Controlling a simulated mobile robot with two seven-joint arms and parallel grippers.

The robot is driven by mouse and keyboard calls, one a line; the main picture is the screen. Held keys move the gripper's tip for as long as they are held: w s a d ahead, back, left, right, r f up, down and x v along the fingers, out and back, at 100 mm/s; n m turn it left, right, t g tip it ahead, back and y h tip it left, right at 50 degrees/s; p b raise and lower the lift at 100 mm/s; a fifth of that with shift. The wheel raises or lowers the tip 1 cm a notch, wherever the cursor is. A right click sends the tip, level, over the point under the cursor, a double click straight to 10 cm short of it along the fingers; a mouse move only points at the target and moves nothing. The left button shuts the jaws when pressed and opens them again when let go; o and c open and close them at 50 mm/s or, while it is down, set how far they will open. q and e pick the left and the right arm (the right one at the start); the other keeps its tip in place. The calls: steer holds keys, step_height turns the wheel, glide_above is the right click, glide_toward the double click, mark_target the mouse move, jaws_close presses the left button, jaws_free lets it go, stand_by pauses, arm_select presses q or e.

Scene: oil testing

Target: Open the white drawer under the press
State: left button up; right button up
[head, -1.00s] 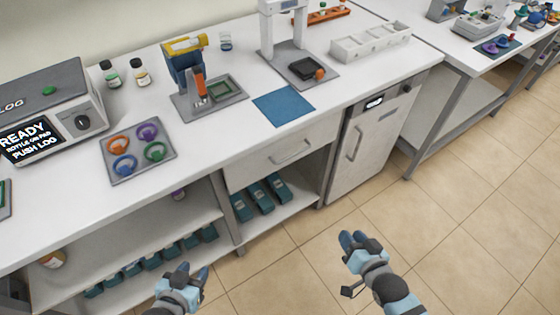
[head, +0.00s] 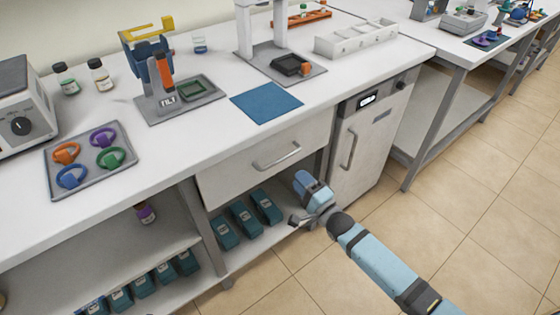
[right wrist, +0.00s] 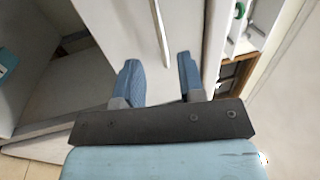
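The white drawer (head: 232,181) is set under the worktop and looks shut, with a slim metal bar handle (head: 277,156) across its front. In the right wrist view the handle (right wrist: 160,34) stands ahead of my fingers, in line with the gap between them, with the drawer's white front (right wrist: 118,25) behind. My right gripper (head: 306,182) is open and empty, to the right of and below the handle in the head view, apart from it. It also shows in the right wrist view (right wrist: 158,78). My left gripper is out of view.
Above the drawer stand a blue-and-yellow lever device (head: 160,70) and a white-framed stand (head: 285,66); I cannot tell which is the press. A blue mat (head: 266,103) lies between. A white cabinet (head: 366,150) adjoins on the right. Teal boxes (head: 244,219) sit below.

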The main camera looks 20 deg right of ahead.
mark_target(282, 158)
steer(key=x, duration=0.9)
steer(key=shift+w+b, duration=0.1)
steer(key=shift+b, duration=0.3)
jaws_close()
